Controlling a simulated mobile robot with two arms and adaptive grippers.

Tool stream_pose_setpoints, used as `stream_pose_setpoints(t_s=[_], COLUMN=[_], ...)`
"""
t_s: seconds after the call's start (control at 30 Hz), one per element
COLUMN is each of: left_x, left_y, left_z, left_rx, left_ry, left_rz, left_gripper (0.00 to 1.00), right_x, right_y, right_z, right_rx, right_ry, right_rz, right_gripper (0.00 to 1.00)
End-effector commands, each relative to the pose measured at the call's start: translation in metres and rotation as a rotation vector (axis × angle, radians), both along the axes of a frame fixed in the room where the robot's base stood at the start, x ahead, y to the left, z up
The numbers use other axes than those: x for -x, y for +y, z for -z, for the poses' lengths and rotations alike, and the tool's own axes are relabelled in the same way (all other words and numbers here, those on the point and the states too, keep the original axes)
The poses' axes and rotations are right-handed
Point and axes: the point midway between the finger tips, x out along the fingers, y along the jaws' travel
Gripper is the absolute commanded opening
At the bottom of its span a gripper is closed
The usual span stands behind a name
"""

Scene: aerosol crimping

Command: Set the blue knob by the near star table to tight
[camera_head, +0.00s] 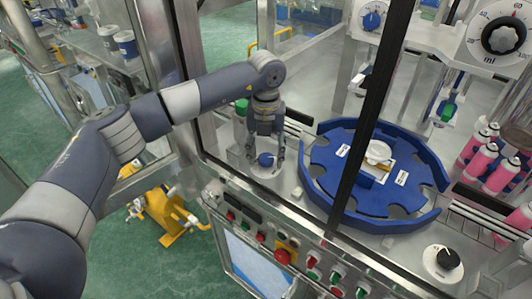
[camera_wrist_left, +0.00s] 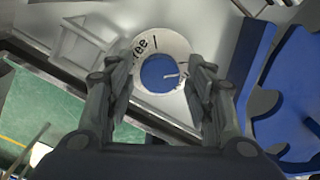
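The blue knob (camera_head: 266,160) sits on a round pale dial plate (camera_head: 258,171) on the metal deck, left of the near blue star table (camera_head: 322,172). In the left wrist view the blue knob (camera_wrist_left: 159,72) has a white pointer line towards the right, and the dial plate (camera_wrist_left: 178,45) shows the word "free" at its upper left. My left gripper (camera_head: 265,152) points down over the knob. In the left wrist view its fingers (camera_wrist_left: 160,85) stand apart on either side of the knob, with gaps visible. My right gripper is not in view.
A dark frame post (camera_head: 372,110) crosses in front of the star table. A control panel with buttons and a red stop button (camera_head: 283,257) lies along the front edge. A black knob (camera_head: 447,259) is at lower right, near pink cans (camera_head: 482,160). A green knob (camera_head: 240,107) is behind the gripper.

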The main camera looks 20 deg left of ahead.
Motion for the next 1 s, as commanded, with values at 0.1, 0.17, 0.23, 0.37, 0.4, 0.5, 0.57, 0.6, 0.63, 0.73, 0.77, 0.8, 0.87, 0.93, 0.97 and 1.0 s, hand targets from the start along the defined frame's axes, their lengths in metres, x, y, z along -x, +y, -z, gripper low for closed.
stream_pose_setpoints(t_s=[0.1,0.17,0.23,0.37,0.4,0.5,0.57,0.6,0.63,0.73,0.77,0.8,0.87,0.93,0.97,1.0], left_x=[0.000,0.000,0.001,0.000,0.000,0.000,-0.001,-0.001,-0.001,0.000,0.000,0.000,0.000,0.000,0.000,0.000], left_y=[0.000,0.000,0.000,0.000,0.000,0.000,0.000,0.000,0.000,0.000,0.000,0.000,0.000,0.000,0.000,0.000], left_z=[0.001,0.001,0.001,-0.003,-0.006,-0.021,-0.034,-0.043,-0.049,-0.071,-0.077,-0.085,-0.095,-0.105,-0.108,-0.112], left_rx=[0.000,-0.001,-0.001,0.000,0.000,0.000,0.000,0.002,0.002,0.001,0.001,0.001,0.000,0.001,0.001,0.000], left_ry=[0.001,0.002,0.002,0.001,0.001,-0.001,-0.003,-0.002,-0.002,-0.002,-0.002,-0.002,-0.002,0.000,0.000,0.001], left_rz=[0.000,-0.001,-0.001,-0.001,-0.001,-0.001,-0.001,-0.001,-0.001,-0.001,0.000,-0.001,-0.001,-0.001,-0.001,0.000], left_gripper=[0.54,0.54,0.54,0.54,0.54,0.54,0.54,0.54,0.54,0.54,0.54,0.54,0.54,0.54,0.54,0.54], right_x=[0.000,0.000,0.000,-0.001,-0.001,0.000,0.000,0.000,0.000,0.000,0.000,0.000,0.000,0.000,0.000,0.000], right_y=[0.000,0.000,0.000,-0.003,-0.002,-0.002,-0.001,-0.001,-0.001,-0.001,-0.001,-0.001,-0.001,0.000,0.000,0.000], right_z=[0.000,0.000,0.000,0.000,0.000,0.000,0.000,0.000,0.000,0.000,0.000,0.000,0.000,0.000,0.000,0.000], right_rx=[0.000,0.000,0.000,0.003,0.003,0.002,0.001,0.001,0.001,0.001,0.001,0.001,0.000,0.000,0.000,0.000], right_ry=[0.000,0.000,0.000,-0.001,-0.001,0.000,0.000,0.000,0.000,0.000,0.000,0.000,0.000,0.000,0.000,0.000], right_rz=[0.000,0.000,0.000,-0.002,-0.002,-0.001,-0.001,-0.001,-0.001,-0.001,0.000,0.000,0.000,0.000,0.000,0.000], right_gripper=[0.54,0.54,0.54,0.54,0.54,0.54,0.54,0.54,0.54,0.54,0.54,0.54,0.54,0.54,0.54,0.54])
